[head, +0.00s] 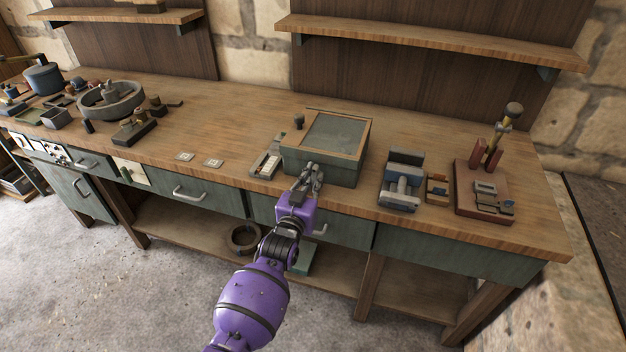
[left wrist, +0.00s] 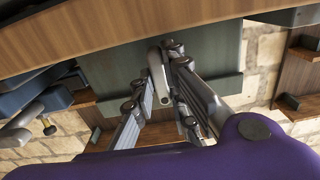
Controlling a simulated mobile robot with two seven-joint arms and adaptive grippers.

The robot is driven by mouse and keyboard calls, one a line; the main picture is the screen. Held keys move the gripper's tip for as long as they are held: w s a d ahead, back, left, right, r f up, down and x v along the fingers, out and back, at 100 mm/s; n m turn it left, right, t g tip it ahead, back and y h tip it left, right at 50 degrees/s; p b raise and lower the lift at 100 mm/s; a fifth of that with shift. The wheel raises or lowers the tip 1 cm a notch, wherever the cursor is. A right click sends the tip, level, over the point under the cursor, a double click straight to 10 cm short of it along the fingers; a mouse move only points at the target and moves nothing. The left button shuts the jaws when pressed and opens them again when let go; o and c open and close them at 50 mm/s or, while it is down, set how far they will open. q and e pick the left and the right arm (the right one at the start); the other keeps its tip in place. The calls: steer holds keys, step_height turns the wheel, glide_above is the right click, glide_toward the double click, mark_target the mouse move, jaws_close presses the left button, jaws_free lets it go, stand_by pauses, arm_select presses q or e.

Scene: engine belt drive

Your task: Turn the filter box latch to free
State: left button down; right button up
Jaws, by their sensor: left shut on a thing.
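The filter box (head: 343,166) is a grey-green box with a wood-framed lid, standing near the front edge of the bench. My left gripper (head: 311,174) is at its front face. In the left wrist view, the fingers of my left gripper (left wrist: 154,84) are closed around a grey, rounded bar, the latch (left wrist: 157,68), against the green face of the box (left wrist: 215,60). The latch slants slightly in that view. In the head view the gripper hides the latch. My right gripper is not in view.
A small slotted tray (head: 265,164) stands close left of the box. A blue-grey vise-like block (head: 402,180) and a red-brown stand (head: 484,190) stand to the right. A drawer handle (head: 190,194) sticks out of the bench front.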

arm_select(q)
steer(key=shift+r, duration=0.2)
steer(key=c, duration=1.7)
jaws_free()
steer(key=shift+w, duration=0.1)
steer(key=shift+c, duration=0.2)
steer(key=shift+f, duration=0.15)
steer(key=shift+s+a+f, duration=0.1)
steer(key=shift+s, duration=0.3)
steer(key=v, duration=1.1)
